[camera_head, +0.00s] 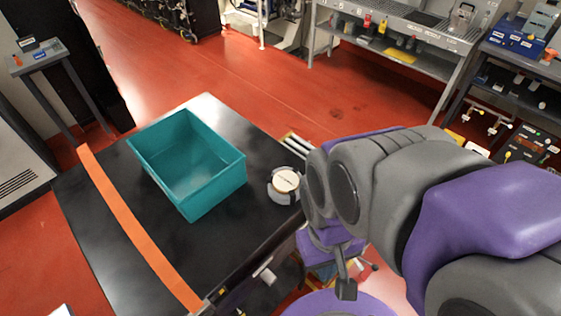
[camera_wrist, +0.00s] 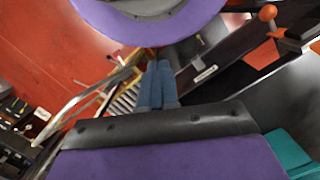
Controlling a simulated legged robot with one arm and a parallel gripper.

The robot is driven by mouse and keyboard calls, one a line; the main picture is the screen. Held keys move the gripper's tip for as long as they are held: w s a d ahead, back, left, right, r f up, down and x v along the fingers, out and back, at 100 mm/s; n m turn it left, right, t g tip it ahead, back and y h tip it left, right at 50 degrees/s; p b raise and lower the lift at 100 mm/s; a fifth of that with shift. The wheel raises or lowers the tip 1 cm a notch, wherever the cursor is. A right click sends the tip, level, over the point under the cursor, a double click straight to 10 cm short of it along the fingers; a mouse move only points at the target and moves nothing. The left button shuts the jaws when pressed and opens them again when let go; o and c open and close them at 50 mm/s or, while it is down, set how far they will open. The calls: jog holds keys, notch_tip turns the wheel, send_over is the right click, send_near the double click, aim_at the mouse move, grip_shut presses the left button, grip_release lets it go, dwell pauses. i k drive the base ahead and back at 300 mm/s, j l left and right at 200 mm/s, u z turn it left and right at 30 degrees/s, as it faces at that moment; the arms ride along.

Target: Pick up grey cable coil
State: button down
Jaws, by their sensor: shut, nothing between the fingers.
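A round grey item with a cream disc on top (camera_head: 284,186), which looks like the grey cable coil, lies on the black table at its right side, beside the teal bin. My arm's dark links stand close to its right. I cannot make out the coil in the wrist view. My gripper (camera_head: 346,289) hangs low to the right of the table's front edge, apart from the coil. In the wrist view its blue-grey fingers (camera_wrist: 158,84) are together with nothing between them.
An open, empty-looking teal bin (camera_head: 190,165) stands on the black table (camera_head: 120,262). An orange strip (camera_head: 130,222) runs along the table's left side. Workbenches (camera_head: 400,60) with tools stand at the back right. Red floor (camera_head: 240,80) is clear behind the table.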

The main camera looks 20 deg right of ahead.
aim_at(282, 187)
jog(key=l+u, duration=0.2)
jog(key=l, duration=0.25)
jog(key=k+l+u, duration=0.15)
jog(key=l, duration=0.25)
jog(key=k+l+u, duration=0.2)
jog(key=l, duration=0.2)
jog(key=l+u, duration=0.15)
jog(key=l, duration=0.25)
jog(key=k+l+u, duration=0.35)
jog(key=l, duration=0.35)
jog(key=k, duration=0.05)
